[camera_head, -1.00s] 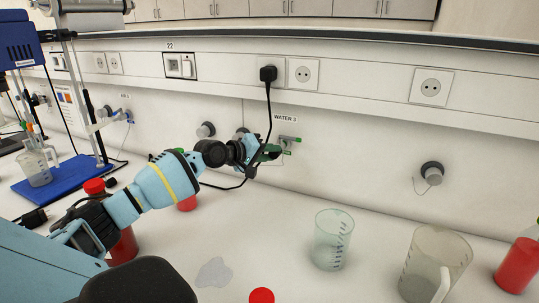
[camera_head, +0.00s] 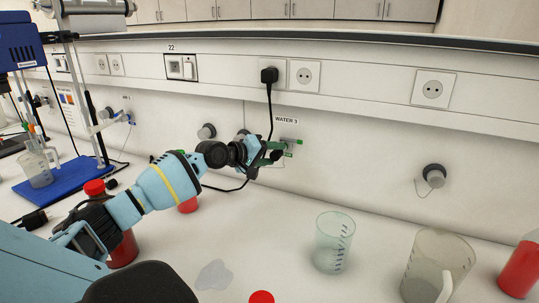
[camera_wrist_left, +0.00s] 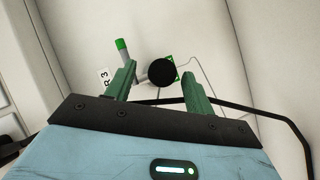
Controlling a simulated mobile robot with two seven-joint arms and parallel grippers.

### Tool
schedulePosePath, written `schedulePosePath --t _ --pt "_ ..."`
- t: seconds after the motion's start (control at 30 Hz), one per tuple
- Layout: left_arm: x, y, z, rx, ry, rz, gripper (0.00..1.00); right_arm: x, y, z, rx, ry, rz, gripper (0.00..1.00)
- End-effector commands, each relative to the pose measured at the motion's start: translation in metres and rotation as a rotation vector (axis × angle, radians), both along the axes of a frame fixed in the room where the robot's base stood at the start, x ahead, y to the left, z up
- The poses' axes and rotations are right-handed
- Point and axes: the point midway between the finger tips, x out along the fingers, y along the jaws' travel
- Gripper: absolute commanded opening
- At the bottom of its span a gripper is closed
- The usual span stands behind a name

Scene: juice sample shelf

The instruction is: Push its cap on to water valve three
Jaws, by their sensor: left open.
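Water valve three is on the wall under the "WATER 3" label (camera_head: 286,119); its green-ended lever (camera_head: 291,141) shows past my left gripper (camera_head: 276,151), which hides most of the valve. In the left wrist view, my left gripper (camera_wrist_left: 158,68) is open. A round black end (camera_wrist_left: 162,72) shows between its green fingers, with visible space to both. I cannot tell whether this is the cap or the valve's outlet, or whether the cap is seated. A thin wire (camera_wrist_left: 205,80) loops beside it. My right gripper is not in view.
A black plug (camera_head: 269,75) hangs its cable close by the left gripper. Grey capped outlets (camera_head: 434,175) stick out of the wall. A clear beaker (camera_head: 333,242), a jug (camera_head: 435,268) and red bottles (camera_head: 520,268) stand on the bench.

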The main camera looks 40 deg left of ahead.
Motion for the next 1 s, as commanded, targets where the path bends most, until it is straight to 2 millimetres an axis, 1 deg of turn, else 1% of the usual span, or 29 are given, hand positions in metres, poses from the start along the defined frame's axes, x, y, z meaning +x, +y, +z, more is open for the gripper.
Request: schedulePosePath --t 0.17,0.5,0.7,1.0 --pt "-0.006 0.002 0.001 0.002 0.001 0.001 0.53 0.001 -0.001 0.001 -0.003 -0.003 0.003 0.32" --pt "-0.040 0.009 0.012 0.003 0.002 0.001 0.53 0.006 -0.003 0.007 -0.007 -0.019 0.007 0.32" --pt "-0.057 0.012 0.018 0.001 -0.001 0.001 0.53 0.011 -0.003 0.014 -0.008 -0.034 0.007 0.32" --pt "-0.071 0.015 0.023 0.000 -0.002 0.000 0.53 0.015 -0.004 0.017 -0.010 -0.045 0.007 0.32"
